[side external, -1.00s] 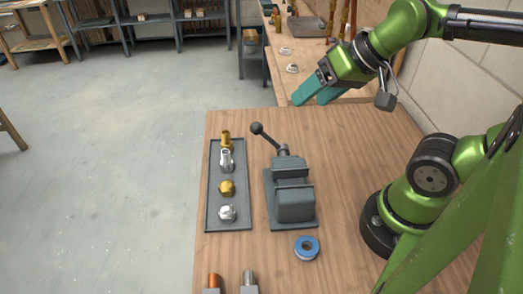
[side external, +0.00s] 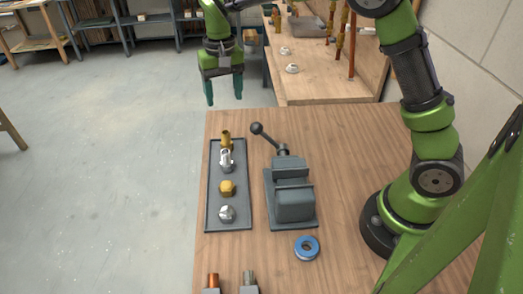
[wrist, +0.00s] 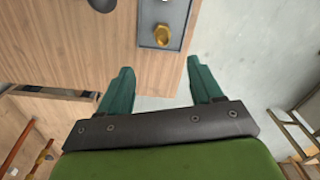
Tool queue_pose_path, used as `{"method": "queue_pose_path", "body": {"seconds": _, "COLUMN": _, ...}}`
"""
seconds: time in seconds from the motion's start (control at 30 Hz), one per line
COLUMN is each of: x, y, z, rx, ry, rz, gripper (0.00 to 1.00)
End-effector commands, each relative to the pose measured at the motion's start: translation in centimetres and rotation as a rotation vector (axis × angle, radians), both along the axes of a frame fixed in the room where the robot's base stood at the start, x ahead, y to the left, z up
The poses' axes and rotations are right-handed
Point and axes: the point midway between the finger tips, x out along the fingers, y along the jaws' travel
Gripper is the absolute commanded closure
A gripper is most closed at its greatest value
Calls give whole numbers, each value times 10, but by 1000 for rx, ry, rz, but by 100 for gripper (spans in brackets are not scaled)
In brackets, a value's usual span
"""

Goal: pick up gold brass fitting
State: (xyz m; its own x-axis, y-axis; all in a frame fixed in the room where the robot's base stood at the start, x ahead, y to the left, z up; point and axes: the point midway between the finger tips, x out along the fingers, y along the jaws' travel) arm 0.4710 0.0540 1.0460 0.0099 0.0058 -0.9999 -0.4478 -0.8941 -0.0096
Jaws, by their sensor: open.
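My gripper (side external: 223,92) is open and empty, with its teal fingers pointing down, above and beyond the far edge of the bench. In the wrist view its fingertips (wrist: 159,67) are apart. A grey tray (side external: 213,210) on the bench holds fittings in a row. A gold brass fitting (side external: 225,139) stands at the far end, and it also shows in the wrist view (wrist: 162,36) ahead of the fingers. A silver fitting (side external: 226,160) is just in front of it. A gold hex-like fitting (side external: 227,188) and another silver one (side external: 227,213) sit nearer.
A grey vise (side external: 293,195) with a ball-ended handle (side external: 257,128) stands right of the tray. A blue tape roll (side external: 306,248) lies in front of it. Pipe ends (side external: 248,281) show at the near edge. A second bench (side external: 325,88) stands behind. Bare floor lies left.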

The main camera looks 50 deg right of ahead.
Motion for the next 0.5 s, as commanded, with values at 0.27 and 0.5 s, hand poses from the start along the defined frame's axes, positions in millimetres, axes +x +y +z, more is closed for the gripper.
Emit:
{"method": "queue_pose_path", "body": {"seconds": 0.27, "x": 5, "y": 0, "z": 1, "rx": -7, "ry": 16, "rz": -60, "gripper": 35}}
{"method": "queue_pose_path", "body": {"seconds": 0.5, "x": 5, "y": -1, "z": -51, "rx": -8, "ry": 17, "rz": -59, "gripper": 35}}
